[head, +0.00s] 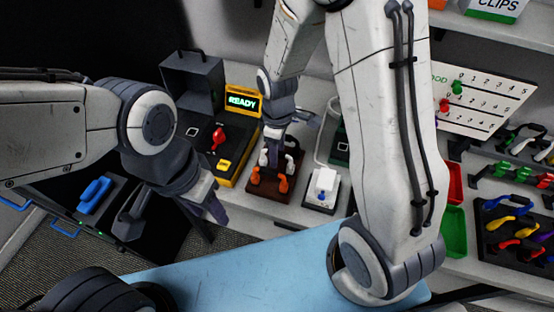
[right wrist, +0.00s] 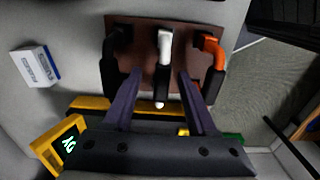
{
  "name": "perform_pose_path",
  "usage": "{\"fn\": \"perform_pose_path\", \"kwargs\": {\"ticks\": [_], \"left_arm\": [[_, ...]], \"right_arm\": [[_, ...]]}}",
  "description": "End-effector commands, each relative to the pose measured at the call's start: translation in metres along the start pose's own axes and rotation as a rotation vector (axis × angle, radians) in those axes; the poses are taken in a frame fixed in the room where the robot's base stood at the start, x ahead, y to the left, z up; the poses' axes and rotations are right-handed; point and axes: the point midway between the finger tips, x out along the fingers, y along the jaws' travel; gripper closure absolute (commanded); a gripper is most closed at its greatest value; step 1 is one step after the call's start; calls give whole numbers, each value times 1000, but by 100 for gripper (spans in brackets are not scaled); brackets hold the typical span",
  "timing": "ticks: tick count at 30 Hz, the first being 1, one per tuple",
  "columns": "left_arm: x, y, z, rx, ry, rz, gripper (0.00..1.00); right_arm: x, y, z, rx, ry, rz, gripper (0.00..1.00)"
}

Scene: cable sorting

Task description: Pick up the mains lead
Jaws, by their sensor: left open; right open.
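A brown rack (head: 256,188) stands on the bench with white and orange plug-like pieces on it. In the right wrist view the rack (right wrist: 187,85) carries a black piece (right wrist: 110,60), a white-topped one (right wrist: 165,45) and an orange-and-black one (right wrist: 212,60). I cannot tell which of them is the mains lead. My right gripper (head: 281,146) is open at the rack; in its wrist view the fingers (right wrist: 158,88) lie either side of the middle, white-topped piece, not closed on it. My left gripper (head: 205,218) is open and empty, left of the rack.
A black-and-yellow tester with a READY display (head: 243,101) stands left of the rack. A white box-like device (head: 322,188) stands to its right. Red (head: 455,183) and green (head: 453,232) bins and a tray of coloured cables (head: 515,250) are at the right. A blue surface (head: 240,270) lies in front.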

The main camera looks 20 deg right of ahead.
Motion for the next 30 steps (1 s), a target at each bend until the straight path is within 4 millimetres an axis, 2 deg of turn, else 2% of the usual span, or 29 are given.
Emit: {"fn": "perform_pose_path", "kwargs": {"ticks": [6,14,15,19,20,30], "left_arm": [[-5,0,0,0,0,0,50],[-5,0,0,0,0,0,50],[-5,0,0,0,0,0,50],[-5,0,0,0,0,0,50],[-5,0,0,0,0,0,50],[-5,0,0,0,0,0,50]], "right_arm": [[28,-3,-1,0,-3,-3,43],[32,-2,-2,0,0,0,43],[32,-2,-2,0,0,0,46],[32,-2,-2,0,0,0,96],[32,-2,-2,0,0,0,100],[30,-2,-2,1,1,1,100]]}}
